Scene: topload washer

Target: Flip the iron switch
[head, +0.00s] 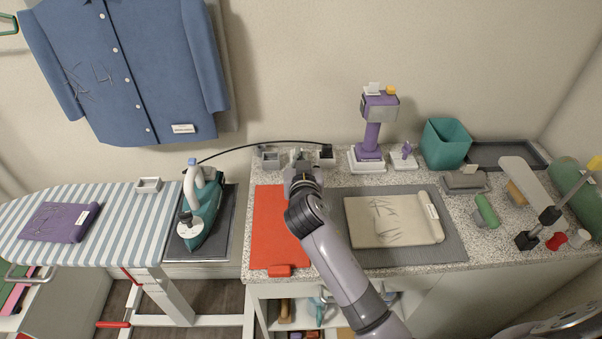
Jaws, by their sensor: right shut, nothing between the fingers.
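The teal iron (205,215) with a white handle stands on a dark rest at the right end of the ironing board. Its black cord (262,145) arches right to a small box with a black plug (326,154) at the back of the counter. A small grey box (270,158) sits left of that. My right gripper (296,156) is shut and empty, between these two boxes at the counter's back edge. Whether it touches anything is unclear, and what lies directly under it is hidden. I cannot make out the iron switch for certain. My left gripper is not in view.
My right arm crosses the counter over a red mat (268,225) and beside a folded beige cloth (385,220). A purple device (372,135) and a teal bin (445,143) stand right of the plug. A blue shirt (130,65) hangs on the wall.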

